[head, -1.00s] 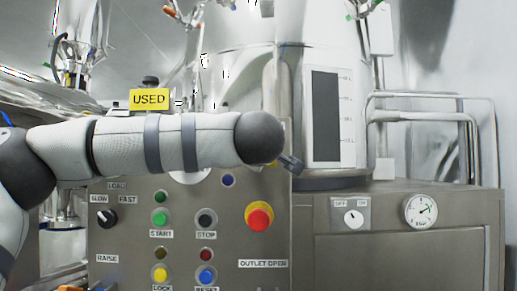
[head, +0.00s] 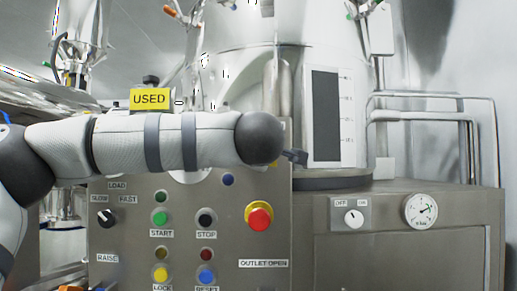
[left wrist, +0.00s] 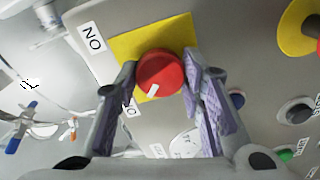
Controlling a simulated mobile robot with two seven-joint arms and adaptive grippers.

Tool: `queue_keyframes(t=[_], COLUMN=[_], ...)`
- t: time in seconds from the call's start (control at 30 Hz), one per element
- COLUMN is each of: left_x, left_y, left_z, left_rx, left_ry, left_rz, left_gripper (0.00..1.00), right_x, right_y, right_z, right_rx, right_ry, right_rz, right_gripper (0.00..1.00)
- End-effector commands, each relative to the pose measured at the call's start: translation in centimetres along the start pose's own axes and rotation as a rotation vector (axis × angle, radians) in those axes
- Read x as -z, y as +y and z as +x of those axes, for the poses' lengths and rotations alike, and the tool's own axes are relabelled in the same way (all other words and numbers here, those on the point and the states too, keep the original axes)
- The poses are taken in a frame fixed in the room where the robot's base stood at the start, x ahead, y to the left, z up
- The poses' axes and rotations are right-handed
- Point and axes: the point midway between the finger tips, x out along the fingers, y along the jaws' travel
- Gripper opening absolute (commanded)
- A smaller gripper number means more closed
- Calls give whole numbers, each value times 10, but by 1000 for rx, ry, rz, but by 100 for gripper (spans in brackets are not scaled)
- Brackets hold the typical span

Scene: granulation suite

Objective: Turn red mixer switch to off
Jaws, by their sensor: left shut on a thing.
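The red mixer switch (left wrist: 160,72) is a round red knob with a short white mark, on a yellow plate (left wrist: 128,47). In the left wrist view it sits between the fingers of my left gripper (left wrist: 162,95), which is shut on it. The white mark points toward the lower part of the picture. A white label with black letters (left wrist: 92,38) is beside the plate, and another is partly hidden by a finger. In the head view my left arm hides the switch, and only a dark piece of the left gripper (head: 295,157) shows past the wrist. My right gripper is not in view.
The steel panel carries a red emergency button (head: 259,217), a black speed knob (head: 105,217), and several push buttons, including a green one (head: 160,217). A yellow USED sign (head: 150,99) stands above. An OFF/ON dial (head: 353,217) and a gauge (head: 420,209) are to the right.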

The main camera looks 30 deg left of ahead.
Motion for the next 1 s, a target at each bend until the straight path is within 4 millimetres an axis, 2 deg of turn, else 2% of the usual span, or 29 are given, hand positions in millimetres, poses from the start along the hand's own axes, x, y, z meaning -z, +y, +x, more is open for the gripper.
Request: queue_keyframes(t=[0.03,0.07,0.1,0.13,0.47,0.57,0.8,1.0], left_x=[1,1,1,0,0,0,0,0], left_y=[1,1,1,1,1,1,2,1], left_z=[0,0,0,0,-4,-20,-86,-116], left_rx=[-1,-1,-1,-1,-1,-3,-5,-2], left_ry=[1,1,1,1,-1,-3,-1,-1], left_rz=[-3,-3,-2,-2,0,1,1,-1], left_gripper=[8,42,51,56,56,56,56,56], right_x=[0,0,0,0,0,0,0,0], right_y=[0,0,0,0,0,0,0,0], right_z=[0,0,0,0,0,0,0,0], right_rx=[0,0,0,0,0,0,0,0], right_ry=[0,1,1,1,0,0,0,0], right_rz=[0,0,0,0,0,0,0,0], right_gripper=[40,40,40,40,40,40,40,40])
